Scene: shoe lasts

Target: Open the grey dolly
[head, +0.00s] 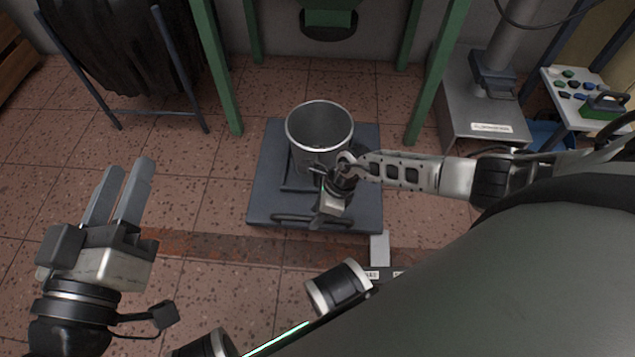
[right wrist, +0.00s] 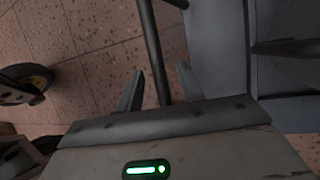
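The grey dolly (head: 265,190) is a flat blue-grey platform on the floor, carrying a metal bucket (head: 319,125). A dark bar handle (head: 290,217) runs along its near edge. My right gripper (head: 318,222) points down at that handle, in front of the bucket. In the right wrist view, its two fingers (right wrist: 160,80) stand apart with the dark bar (right wrist: 151,40) running between them. I cannot tell whether they touch it. My left gripper (head: 118,195) is open and empty at the left, over bare floor, away from the dolly.
Green frame legs (head: 217,70) stand behind the dolly. A dark cloth rack (head: 120,60) is at the back left. A grey metal pedestal (head: 485,100) and a small table with a button panel (head: 580,90) are at the right. The tiled floor left of the dolly is clear.

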